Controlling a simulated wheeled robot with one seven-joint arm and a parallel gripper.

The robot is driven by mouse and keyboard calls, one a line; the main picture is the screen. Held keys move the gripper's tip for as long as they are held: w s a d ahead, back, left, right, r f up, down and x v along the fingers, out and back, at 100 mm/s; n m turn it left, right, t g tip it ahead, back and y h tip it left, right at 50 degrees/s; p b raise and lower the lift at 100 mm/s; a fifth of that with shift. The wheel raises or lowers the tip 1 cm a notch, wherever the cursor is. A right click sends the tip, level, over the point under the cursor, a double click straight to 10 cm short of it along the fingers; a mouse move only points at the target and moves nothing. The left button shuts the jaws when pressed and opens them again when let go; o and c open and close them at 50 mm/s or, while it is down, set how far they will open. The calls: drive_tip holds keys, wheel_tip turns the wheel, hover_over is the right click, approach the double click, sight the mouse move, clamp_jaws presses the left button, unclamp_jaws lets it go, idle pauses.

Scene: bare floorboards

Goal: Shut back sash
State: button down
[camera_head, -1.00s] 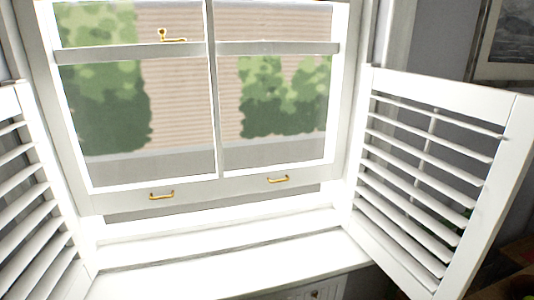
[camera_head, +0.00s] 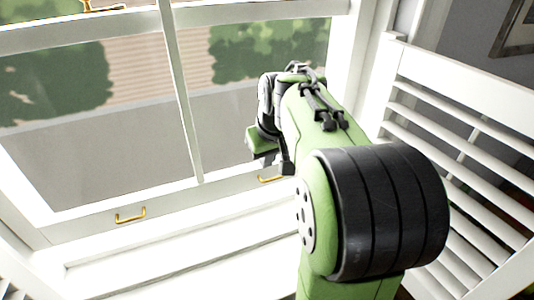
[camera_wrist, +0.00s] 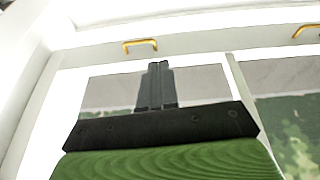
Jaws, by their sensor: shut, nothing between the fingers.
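The window sash (camera_head: 60,227) has a white frame, an upright bar between its panes and a bottom rail with two brass handles. The left handle (camera_head: 131,214) is in clear view; the right handle (camera_head: 271,178) is partly hidden by my arm. A crossbar (camera_head: 245,17) runs across the upper part. My gripper (camera_wrist: 157,66) is shut and empty in front of the glass. In the wrist view its tips point toward one handle (camera_wrist: 140,45) and appear apart from it. In the head view my wrist is by the right handle, with the fingertips hidden.
A louvred shutter (camera_head: 455,70) stands swung open at the right, close to my arm. Part of another shutter shows at the lower left. The white sill (camera_head: 180,262) is bare. A framed picture (camera_head: 515,28) hangs at the upper right.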

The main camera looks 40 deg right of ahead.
drive_tip(key=w+d, duration=0.1)
drive_tip(key=d, duration=0.6)
drive_tip(key=a+x, duration=0.1)
drive_tip(key=x, duration=1.2)
drive_tip(key=shift+f+m, duration=0.4)
drive_tip(key=shift+f, duration=0.05)
drive_tip(key=shift+s+d, duration=0.1)
